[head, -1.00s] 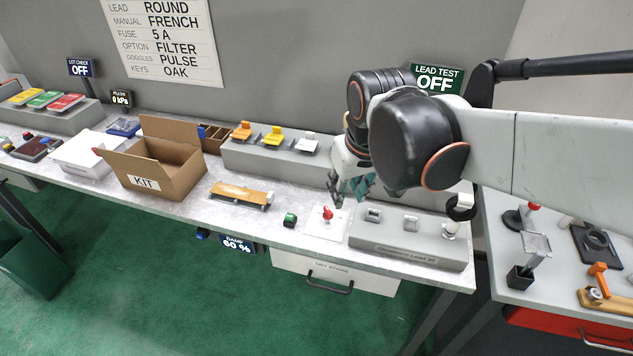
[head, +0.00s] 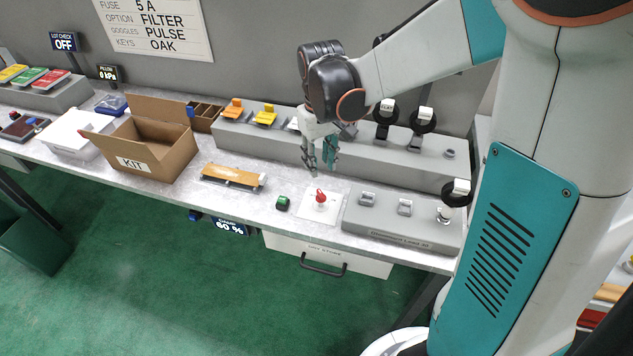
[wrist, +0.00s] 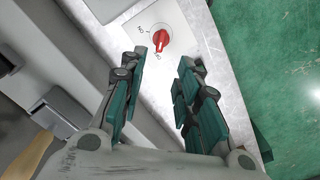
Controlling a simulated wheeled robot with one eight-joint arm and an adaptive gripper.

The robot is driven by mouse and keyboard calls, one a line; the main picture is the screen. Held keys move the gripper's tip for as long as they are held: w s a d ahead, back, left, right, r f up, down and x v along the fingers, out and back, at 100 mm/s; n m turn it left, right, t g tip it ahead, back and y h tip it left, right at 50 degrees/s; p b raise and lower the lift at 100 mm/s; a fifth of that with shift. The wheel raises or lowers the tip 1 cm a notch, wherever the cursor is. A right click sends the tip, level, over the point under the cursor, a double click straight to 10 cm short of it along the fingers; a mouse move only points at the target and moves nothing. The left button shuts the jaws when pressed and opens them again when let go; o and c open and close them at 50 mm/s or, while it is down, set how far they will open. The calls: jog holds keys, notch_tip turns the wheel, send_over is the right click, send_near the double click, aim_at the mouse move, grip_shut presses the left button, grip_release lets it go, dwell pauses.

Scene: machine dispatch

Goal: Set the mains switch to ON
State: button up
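The likely mains switch is a red rotary knob (head: 320,197) on a white plate (head: 311,211) at the front of the bench. In the wrist view the red knob (wrist: 161,40) stands ahead of my fingers, and small dark lettering on the plate (wrist: 145,17) is too small to read surely. The knob's narrow end appears to point toward the lower marking. My gripper (head: 319,167) is above and behind the knob in the head view, pointing down. In the wrist view my gripper (wrist: 156,85) has its teal fingers apart, with nothing between them and no contact with the knob.
A green button (head: 282,203) sits left of the plate. A grey panel (head: 375,227) with several sockets stands close on its right. Behind my gripper is a long grey raised block (head: 368,150). An open KIT box (head: 160,150) and an orange-topped piece (head: 232,176) are farther left.

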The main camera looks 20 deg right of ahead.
aim_at(319, 191)
notch_tip(319, 191, down, 10)
jog(key=b, duration=0.2)
jog(key=shift+f+b, duration=0.15)
jog(key=shift+b, duration=0.15)
grip_shut()
